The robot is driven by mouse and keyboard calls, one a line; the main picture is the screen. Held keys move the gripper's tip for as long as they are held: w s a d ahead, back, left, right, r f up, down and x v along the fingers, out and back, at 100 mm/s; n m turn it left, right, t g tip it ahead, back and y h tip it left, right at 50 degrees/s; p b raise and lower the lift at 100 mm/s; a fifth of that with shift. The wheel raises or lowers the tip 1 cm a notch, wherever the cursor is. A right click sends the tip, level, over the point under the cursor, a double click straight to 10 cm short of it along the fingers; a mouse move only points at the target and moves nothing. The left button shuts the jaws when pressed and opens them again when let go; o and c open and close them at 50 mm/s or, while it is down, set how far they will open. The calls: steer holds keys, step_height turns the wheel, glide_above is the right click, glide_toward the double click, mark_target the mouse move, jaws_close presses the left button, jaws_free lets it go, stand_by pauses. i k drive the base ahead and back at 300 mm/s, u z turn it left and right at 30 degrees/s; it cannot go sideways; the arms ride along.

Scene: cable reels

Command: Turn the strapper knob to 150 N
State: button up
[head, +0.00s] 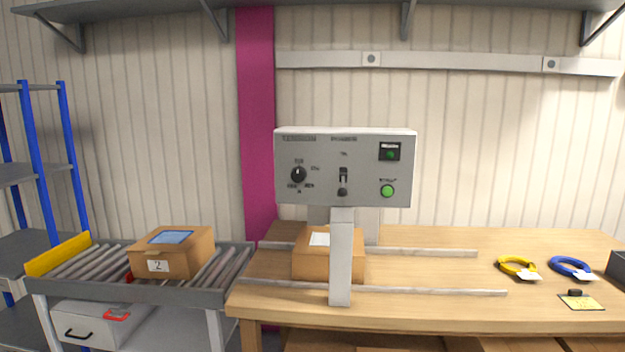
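The strapper's grey control panel (345,168) stands above the wooden bench on an upright post (341,258). Its round black knob (298,174) is on the left of the panel, with small labels around it that are too blurred to read for sure. The knob's pale mark seems to point up. My gripper is not in view.
A cardboard box (312,262) sits behind the post between two metal rails. Box 2 (172,254) rests on the roller conveyor (75,272) at left. Yellow (517,266) and blue (570,266) cable coils lie at right. A shelf (300,14) overhangs the back. The bench's middle right is clear.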

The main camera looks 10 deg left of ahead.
mark_target(299, 174)
steer(key=z, duration=0.2)
steer(key=i, duration=0.85)
steer(key=u, duration=0.05)
